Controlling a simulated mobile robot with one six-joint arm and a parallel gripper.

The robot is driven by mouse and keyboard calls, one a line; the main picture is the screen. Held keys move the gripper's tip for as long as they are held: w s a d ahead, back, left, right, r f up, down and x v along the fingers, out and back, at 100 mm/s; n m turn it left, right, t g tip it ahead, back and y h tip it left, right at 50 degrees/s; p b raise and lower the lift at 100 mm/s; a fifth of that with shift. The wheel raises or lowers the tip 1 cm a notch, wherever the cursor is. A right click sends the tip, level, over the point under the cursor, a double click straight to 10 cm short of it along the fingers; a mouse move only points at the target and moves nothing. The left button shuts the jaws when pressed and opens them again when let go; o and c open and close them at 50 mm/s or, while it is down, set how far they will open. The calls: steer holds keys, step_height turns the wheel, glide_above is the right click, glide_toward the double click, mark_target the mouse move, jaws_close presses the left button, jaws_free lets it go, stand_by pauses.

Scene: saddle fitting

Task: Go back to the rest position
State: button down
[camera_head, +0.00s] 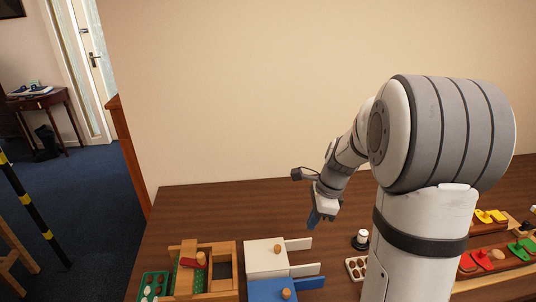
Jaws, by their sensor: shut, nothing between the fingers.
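My gripper (314,217) hangs above the dark wooden table (200,212), pointing down, near the middle of the picture. Its fingers look shut and hold nothing. It is apart from the things on the table. The large grey and white links of my arm fill the right side and hide part of the table.
A wooden frame (225,246) and a green tray (153,283) stand at the front left. White (262,258) and blue (267,291) boxes with knobs lie beside them. A white-topped black piece (362,238) stands near my arm. Red (481,260) and yellow (488,216) pieces lie at right.

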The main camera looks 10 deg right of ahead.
steer(key=s+a+r+n+t+h, duration=0.1)
steer(key=s+r+n, duration=0.2)
steer(key=s+n, duration=0.3)
steer(key=s+a+r+n+t+h, duration=0.1)
steer(key=s+a+r+n, duration=0.1)
steer(key=s+n, duration=0.4)
steer(key=s+a+r+n+t, duration=0.1)
steer(key=s+a+r+n, duration=0.1)
steer(key=s+r+n, duration=0.2)
steer(key=s+n, duration=0.2)
steer(key=n, duration=0.2)
steer(key=shift+s+a+r+h, duration=0.25)
steer(key=shift+s+r+h, duration=0.05)
steer(key=shift+h, duration=0.1)
